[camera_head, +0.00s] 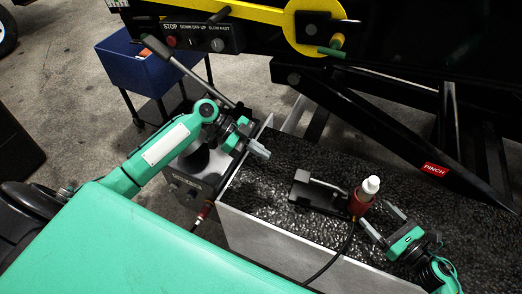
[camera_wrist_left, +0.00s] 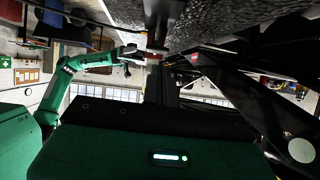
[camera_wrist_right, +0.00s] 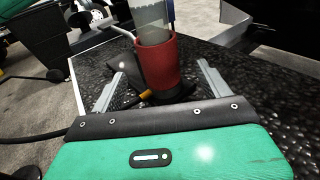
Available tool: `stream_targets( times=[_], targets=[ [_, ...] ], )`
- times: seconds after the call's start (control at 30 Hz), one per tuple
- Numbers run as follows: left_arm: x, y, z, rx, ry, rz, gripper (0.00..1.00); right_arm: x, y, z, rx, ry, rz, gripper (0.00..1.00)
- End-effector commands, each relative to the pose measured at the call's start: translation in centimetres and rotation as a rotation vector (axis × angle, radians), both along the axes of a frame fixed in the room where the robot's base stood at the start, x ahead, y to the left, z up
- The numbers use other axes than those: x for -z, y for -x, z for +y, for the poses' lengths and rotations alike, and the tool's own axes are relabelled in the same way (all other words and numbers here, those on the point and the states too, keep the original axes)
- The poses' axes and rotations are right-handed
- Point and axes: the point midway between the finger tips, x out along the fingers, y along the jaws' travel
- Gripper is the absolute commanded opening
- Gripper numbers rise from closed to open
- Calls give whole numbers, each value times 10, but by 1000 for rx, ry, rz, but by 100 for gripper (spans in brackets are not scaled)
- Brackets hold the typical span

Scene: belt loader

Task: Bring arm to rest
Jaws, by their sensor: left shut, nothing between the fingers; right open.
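My left arm reaches in from the left in the head view. Its gripper (camera_head: 260,151) is shut and empty, held over the near left end of the black textured deck (camera_head: 270,185). My right gripper (camera_head: 377,217) is open at the lower right, close to a red-sleeved bottle (camera_head: 361,200) with a white top. In the right wrist view the bottle's red sleeve (camera_wrist_right: 157,65) stands upright between and beyond the two spread fingers. I cannot tell whether they touch it.
A black pedal-like device (camera_head: 318,192) lies on the deck beside the bottle. A grey control box (camera_head: 195,170) with a long lever stands left of the deck. A blue bin (camera_head: 140,72), a control panel (camera_head: 200,37) and a black diagonal strut (camera_head: 380,130) are behind.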

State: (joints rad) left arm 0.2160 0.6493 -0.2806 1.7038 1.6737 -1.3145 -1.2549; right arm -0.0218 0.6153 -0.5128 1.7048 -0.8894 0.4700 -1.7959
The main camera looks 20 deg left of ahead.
Motion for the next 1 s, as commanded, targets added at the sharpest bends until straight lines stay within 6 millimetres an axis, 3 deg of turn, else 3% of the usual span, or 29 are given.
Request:
stream_targets(
  times=[0.3,0.73,0.87,1.0],
  targets=[
    [0,0,0,0,0,0,0,-4,27,-40,0,1,1,79],
    [2,3,-2,0,-6,6,0,-7,31,-47,14,-14,10,79],
    [18,19,-13,-8,-45,44,0,-17,24,-43,121,-117,93,79],
    [44,51,-33,-49,-134,118,0,-35,11,-47,349,-357,283,79]
  ],
)
